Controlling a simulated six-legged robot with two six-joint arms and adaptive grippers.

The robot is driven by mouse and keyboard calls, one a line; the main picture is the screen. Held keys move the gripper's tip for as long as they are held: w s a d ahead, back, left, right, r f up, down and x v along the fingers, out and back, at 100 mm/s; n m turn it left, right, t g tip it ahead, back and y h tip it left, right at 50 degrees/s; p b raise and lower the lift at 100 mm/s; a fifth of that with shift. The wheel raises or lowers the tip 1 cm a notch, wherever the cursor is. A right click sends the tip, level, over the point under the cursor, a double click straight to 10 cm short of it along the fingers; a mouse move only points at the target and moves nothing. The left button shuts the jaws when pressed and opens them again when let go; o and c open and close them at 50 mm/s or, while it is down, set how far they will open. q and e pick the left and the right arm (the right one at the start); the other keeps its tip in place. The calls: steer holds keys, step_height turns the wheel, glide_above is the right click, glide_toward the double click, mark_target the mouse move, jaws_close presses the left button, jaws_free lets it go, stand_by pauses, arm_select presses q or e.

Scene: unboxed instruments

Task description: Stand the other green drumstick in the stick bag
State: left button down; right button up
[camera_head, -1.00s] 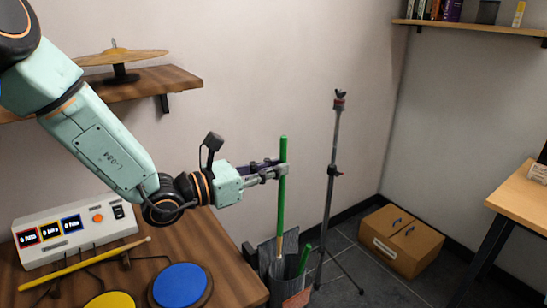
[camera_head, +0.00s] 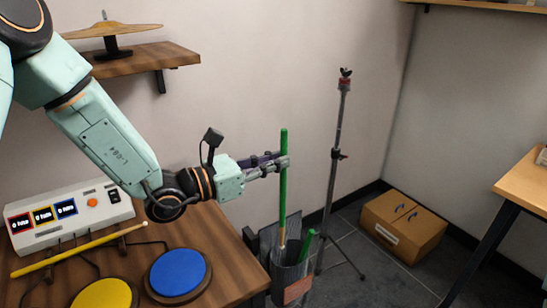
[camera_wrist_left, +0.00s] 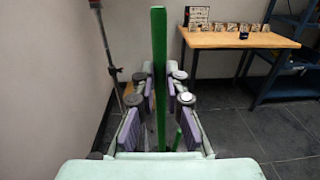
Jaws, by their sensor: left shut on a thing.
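My left gripper (camera_head: 281,163) is shut on a green drumstick (camera_head: 283,198), gripping its upper part. The stick is upright, with its pale lower end at the mouth of the stick bag (camera_head: 297,292). That end's tip is hidden by the bag's front wall. Another green drumstick (camera_head: 307,245) stands in the bag, leaning a little, with its top showing at the right. In the left wrist view the held drumstick (camera_wrist_left: 159,60) runs between the fingers, and the standing one (camera_wrist_left: 178,139) shows low beside it. My right gripper is not in view.
A wooden table (camera_head: 225,262) carries a control box (camera_head: 70,217), a yellow drumstick (camera_head: 75,251) and blue (camera_head: 178,276) and yellow (camera_head: 105,295) pads. A metal stand (camera_head: 332,190) rises right of the bag. A cardboard box (camera_head: 404,228) lies on the floor beyond.

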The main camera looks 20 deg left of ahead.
mark_target(281, 193)
arm_select(q)
step_height(281, 193, down, 5)
steer(key=b, duration=0.3)
steer(key=shift+s+d+r+b, duration=0.1)
steer(key=shift+r+b, duration=0.1)
steer(key=shift+b, duration=0.15)
step_height(281, 193, down, 4)
steer(key=b, duration=0.4)
steer(key=f+b, duration=0.1)
steer(key=f, duration=0.1)
steer(key=f+b, duration=0.2)
steer(key=shift+w, duration=0.2)
steer(key=shift+s+r, duration=0.1)
steer(key=shift+r, duration=0.05)
